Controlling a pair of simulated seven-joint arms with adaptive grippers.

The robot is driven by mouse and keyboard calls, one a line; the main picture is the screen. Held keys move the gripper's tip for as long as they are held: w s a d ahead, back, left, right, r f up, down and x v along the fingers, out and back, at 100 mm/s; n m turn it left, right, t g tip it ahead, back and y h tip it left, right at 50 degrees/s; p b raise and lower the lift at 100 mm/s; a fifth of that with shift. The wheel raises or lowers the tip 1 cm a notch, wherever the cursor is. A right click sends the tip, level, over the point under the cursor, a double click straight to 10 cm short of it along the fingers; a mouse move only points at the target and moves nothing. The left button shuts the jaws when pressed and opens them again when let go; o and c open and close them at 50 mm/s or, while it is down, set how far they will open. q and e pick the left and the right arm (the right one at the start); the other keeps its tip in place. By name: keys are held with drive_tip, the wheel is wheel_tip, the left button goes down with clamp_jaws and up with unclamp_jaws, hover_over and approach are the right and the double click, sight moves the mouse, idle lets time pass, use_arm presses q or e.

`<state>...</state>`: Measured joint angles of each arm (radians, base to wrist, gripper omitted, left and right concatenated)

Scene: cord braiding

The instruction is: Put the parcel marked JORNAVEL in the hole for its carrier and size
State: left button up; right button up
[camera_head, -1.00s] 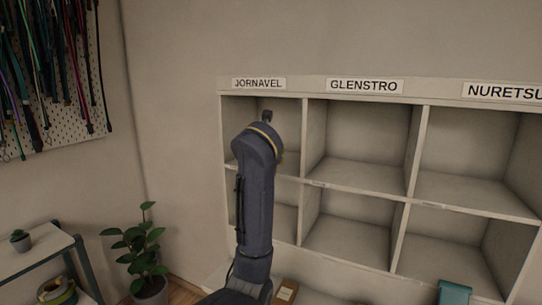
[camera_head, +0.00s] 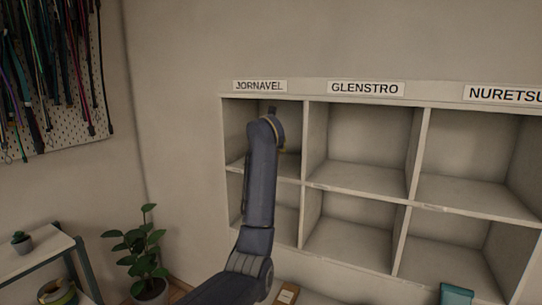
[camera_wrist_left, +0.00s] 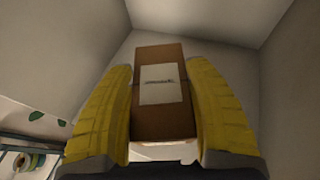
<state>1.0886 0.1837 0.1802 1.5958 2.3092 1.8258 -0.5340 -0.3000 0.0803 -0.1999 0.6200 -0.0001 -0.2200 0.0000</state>
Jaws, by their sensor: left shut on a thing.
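The JORNAVEL label (camera_head: 259,86) sits over the left column of the white shelf (camera_head: 303,150), which has an upper and a lower hole there. My left arm reaches up in front of this column, its far end at the upper hole. The arm hides its gripper in the head view. In the left wrist view my left gripper (camera_wrist_left: 165,105) has its yellow fingers shut on a brown parcel (camera_wrist_left: 180,122) with a white label, whose print is too small to read surely. Pale surfaces surround the parcel. My right gripper is not in view.
The GLENSTRO (camera_head: 365,88) and NURETSU... (camera_head: 505,94) columns stand to the right, their visible holes empty. A brown box (camera_head: 287,294) and a teal box (camera_head: 456,294) show low down. A potted plant (camera_head: 147,255) and a side table (camera_head: 35,250) stand left.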

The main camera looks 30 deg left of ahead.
use_arm(q)
drive_tip(key=shift+w+a, duration=0.15)
drive_tip(key=shift+w, duration=0.1)
drive_tip(key=shift+f, duration=1.7)
drive_tip(key=shift+f, duration=0.1)
drive_tip(key=o, duration=1.2)
drive_tip(key=v, duration=1.2)
